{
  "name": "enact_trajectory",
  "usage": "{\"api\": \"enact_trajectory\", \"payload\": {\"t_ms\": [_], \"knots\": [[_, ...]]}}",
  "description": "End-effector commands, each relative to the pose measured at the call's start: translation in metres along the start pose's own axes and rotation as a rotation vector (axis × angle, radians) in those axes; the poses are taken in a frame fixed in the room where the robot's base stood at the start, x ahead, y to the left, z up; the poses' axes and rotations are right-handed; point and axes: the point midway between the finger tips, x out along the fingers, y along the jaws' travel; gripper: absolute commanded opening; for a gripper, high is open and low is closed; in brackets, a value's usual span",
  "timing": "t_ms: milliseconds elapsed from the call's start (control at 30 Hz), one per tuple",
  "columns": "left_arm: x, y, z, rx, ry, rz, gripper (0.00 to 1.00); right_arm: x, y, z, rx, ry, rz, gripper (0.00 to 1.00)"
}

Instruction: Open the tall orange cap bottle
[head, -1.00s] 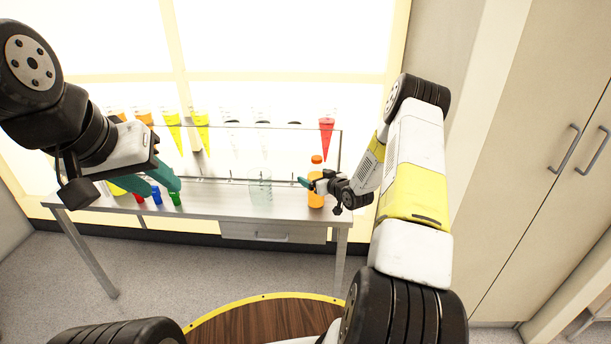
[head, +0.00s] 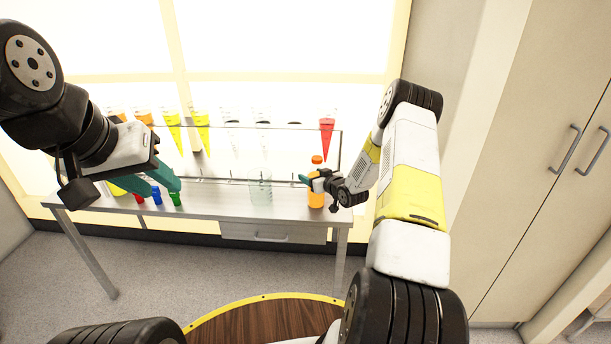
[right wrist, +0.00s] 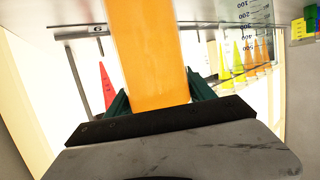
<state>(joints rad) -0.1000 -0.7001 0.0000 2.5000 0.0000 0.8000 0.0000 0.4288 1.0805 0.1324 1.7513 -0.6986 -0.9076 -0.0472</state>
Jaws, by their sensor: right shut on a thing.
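The tall orange bottle with an orange cap (head: 316,167) stands upright at the right end of the steel table. My right gripper (head: 308,180) is at the bottle's side, below the cap, shut on its body. In the right wrist view the orange body (right wrist: 145,55) fills the space between the green fingers (right wrist: 155,103); the cap is not seen there. My left gripper (head: 158,181) is open and empty, with its green fingers apart, above the left part of the table.
A clear graduated beaker (head: 261,187) stands left of the bottle on the table (head: 225,207). A rack behind holds yellow and orange cones and a red cone (head: 326,135).

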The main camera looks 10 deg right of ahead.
Motion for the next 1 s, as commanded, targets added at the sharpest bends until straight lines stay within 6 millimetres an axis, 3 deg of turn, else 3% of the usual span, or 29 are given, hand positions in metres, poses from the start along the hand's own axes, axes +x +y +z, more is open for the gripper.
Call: {"api": "enact_trajectory", "payload": {"t_ms": [333,600,1000], "knots": [[0.0,0.0,0.0,0.0,0.0,0.0,0.36,-0.002,0.0,-0.009,-0.002,0.004,0.0,0.0],[0.0,0.0,0.0,0.0,0.0,0.0,0.36,-0.012,0.001,-0.039,-0.002,0.005,0.001,0.0],[0.0,0.0,0.0,0.0,0.0,0.0,0.36,-0.103,0.027,-0.015,0.0,0.0,0.004,0.0]]}}
